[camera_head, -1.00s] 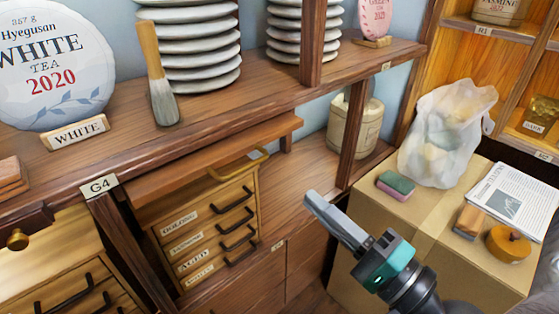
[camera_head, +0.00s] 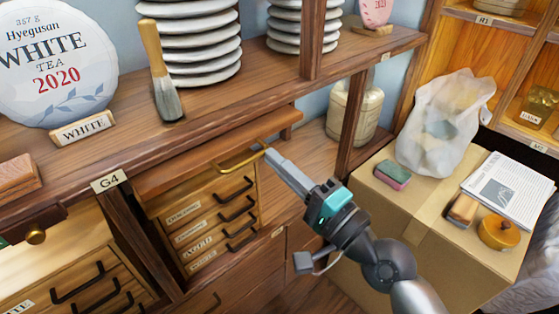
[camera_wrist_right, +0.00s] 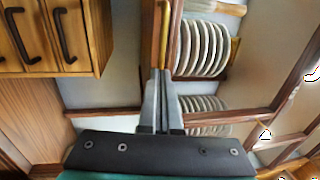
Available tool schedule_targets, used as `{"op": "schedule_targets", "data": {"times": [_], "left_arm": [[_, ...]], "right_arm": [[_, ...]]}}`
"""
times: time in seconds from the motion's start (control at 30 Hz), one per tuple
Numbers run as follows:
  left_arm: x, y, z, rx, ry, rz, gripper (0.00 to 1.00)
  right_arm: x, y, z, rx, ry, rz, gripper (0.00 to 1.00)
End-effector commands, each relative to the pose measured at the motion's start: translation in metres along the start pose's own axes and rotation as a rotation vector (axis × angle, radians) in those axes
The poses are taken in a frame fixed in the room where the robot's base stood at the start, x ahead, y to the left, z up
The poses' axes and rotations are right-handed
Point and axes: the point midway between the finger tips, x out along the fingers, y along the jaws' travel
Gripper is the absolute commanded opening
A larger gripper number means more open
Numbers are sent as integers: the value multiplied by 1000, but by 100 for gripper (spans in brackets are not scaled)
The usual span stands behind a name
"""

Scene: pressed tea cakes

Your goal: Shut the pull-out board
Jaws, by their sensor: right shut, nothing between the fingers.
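The pull-out board (camera_head: 200,166) is a flat brown wooden slab under the long shelf, above a small cabinet of drawers. It juts out from beneath the shelf, with a brass bar handle (camera_head: 238,163) along its front. My right gripper (camera_head: 265,150) is shut and empty, its fingertips at the right end of the handle. In the right wrist view the shut fingers (camera_wrist_right: 158,75) point at the end of the brass handle (camera_wrist_right: 164,30). I cannot tell whether they touch it. My left gripper is not in view.
The small drawers (camera_head: 215,215) below have dark handles. The shelf above holds plate stacks (camera_head: 195,50), a brush (camera_head: 160,75) and a white tea cake (camera_head: 55,60). A cardboard box (camera_head: 400,215) at right bears a plastic bag (camera_head: 440,125), a sponge and a newspaper.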

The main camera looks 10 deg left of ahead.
Motion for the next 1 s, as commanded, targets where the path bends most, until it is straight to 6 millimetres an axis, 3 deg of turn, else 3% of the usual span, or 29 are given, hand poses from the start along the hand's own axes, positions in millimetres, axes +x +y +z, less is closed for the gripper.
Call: {"op": "schedule_targets", "data": {"times": [0.3, 0.7, 1.0], "left_arm": [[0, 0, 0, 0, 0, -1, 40], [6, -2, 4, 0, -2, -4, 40], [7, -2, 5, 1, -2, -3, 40]], "right_arm": [[2, 0, 0, 0, 1, -1, 0], [44, 8, -1, 0, 1, -1, 0], [46, 6, 0, -1, 0, -5, 0]]}}
